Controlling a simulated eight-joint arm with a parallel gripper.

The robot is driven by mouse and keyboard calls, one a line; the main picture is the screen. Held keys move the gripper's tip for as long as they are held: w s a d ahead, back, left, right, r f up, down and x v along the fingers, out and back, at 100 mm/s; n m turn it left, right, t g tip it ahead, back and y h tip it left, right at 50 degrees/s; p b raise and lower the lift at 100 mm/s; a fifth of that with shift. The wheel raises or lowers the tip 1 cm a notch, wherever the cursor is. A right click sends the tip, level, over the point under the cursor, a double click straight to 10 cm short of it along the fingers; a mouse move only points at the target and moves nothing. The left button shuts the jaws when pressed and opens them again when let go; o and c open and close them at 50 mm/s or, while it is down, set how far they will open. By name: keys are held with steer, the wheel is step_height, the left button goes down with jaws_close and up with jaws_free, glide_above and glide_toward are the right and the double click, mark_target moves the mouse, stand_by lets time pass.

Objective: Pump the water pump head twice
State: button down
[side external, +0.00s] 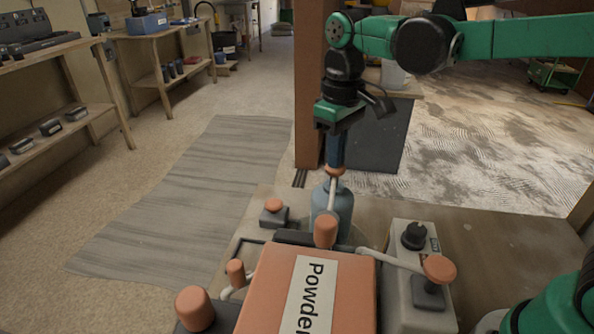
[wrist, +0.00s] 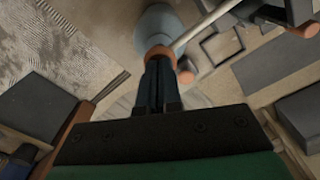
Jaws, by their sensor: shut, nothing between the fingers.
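The water pump is a blue-grey bottle (side external: 343,204) standing on the worktop, with an orange pump head (side external: 334,172) and a pale spout tube below it. My gripper (side external: 336,163) points straight down with its fingers closed together, right over the head. The fingertips look to be touching the top of the head or very close to it. In the wrist view the closed fingers (wrist: 158,64) end at the orange head (wrist: 159,52), with the bottle (wrist: 158,25) beyond. The fingers hide part of the head, so exact contact is hard to tell.
An orange box labelled "Powder" (side external: 275,285) stands in front of the bottle. A grey control box (side external: 408,295) with a black knob is to the right. Several orange knobs, one on a grey block (side external: 273,217), surround the bottle. Open worktop (side external: 500,235) lies to the right.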

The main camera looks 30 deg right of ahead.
steer(key=shift+f, duration=0.35)
steer(key=shift+r, duration=1.65)
steer(key=shift+f, duration=0.1)
steer(key=shift+f, duration=1.55)
steer(key=shift+r, duration=1.65)
